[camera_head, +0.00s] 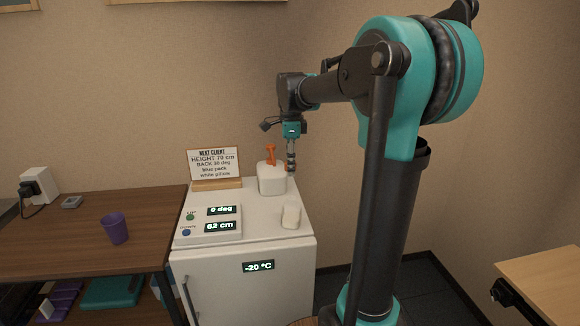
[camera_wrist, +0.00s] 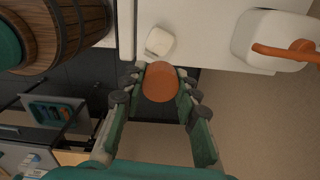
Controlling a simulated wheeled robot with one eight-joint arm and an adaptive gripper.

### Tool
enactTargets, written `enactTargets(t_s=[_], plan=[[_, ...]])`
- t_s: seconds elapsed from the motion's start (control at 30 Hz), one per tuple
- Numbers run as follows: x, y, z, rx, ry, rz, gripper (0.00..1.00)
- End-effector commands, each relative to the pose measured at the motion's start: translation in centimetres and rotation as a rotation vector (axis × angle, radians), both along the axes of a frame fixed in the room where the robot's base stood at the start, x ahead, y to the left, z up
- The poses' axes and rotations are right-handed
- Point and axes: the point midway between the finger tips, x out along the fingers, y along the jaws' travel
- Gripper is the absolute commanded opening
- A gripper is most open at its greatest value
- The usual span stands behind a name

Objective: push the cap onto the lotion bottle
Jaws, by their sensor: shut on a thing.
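My gripper (camera_wrist: 160,86) is shut on a round orange cap (camera_wrist: 161,82), seen end-on between the fingertips in the wrist view. In the head view my gripper (camera_head: 291,168) hangs pointing down above the right side of the white cabinet top, and the cap cannot be made out there. A small white rounded bottle (camera_head: 291,216) with no cap visible stands near the front right of that top, and looks like the lotion bottle. It also shows in the wrist view (camera_wrist: 159,41), just beyond the cap and apart from it.
A larger white container (camera_head: 271,180) with an orange top stands behind the small bottle, close to my gripper. A display box (camera_head: 208,224) and a sign (camera_head: 213,164) occupy the cabinet's left side. A wooden table (camera_head: 80,230) with a purple cup (camera_head: 115,228) adjoins on the left.

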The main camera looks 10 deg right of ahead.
Motion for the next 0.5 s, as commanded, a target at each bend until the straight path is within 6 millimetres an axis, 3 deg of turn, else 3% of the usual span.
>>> enactTargets(t_s=[0.5], plan=[[0.01, 0.00, -0.65, 0.000, 0.001, -0.002, 0.18]])
